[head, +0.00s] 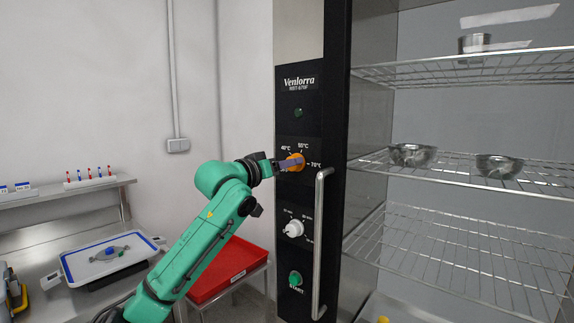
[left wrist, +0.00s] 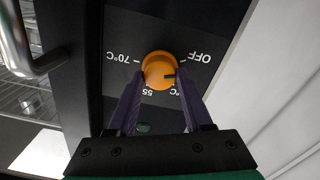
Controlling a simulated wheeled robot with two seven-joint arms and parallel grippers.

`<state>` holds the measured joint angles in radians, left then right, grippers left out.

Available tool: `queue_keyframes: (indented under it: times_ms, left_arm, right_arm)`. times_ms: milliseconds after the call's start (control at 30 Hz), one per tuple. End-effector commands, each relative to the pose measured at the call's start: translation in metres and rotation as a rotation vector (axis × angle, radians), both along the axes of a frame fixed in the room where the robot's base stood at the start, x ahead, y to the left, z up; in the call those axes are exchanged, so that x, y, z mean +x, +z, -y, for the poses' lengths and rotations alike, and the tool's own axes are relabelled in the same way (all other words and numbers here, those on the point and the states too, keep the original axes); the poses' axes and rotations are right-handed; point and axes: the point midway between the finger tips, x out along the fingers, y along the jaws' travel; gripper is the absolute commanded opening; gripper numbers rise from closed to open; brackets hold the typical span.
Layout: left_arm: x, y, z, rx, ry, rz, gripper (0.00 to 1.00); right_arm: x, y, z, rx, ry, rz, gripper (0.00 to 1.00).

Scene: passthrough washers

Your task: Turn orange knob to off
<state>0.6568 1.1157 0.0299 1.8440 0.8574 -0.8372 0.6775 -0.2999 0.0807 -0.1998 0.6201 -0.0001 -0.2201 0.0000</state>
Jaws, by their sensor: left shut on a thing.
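The orange knob (head: 295,162) is on the black control panel, between the temperature marks. My left gripper (head: 284,164) reaches it from the left and is shut on it. In the left wrist view, the panel appears upside down, and the two purple fingers of my left gripper (left wrist: 160,92) are on either side of the knob (left wrist: 158,66). The knob's dark mark points right and slightly down there, between the OFF label (left wrist: 199,57) and the partly hidden °C label. In the head view my gripper hides the OFF label. My right gripper is not in view.
A white knob (head: 294,229) and a green START button (head: 295,278) are lower on the panel. A vertical metal handle (head: 320,240) stands out right of the knobs. Wire shelves (head: 455,175) with metal bowls are at right. A red tray (head: 228,270) is below my arm.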

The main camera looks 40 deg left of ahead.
Motion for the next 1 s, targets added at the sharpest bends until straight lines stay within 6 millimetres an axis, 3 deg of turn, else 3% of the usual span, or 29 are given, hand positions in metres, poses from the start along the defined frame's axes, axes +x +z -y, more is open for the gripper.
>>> queue_keyframes:
  times_ms: [367,900,933,1000]
  left_arm:
    - [0.0006,-0.0015,0.0001,-0.174,-0.002,0.0,0.0]
    - [0.0006,-0.0017,0.0001,-0.2,-0.002,0.001,0.0]
    - [0.0006,-0.0017,0.0001,-0.2,-0.002,0.001,0.62]
    - [0.0005,-0.0015,0.0,-0.199,-0.001,0.001,0.81]
  right_arm:
    - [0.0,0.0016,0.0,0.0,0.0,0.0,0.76]
    - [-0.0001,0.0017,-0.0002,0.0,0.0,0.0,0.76]
    - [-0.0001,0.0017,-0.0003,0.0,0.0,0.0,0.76]
    - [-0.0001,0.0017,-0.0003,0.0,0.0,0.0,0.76]
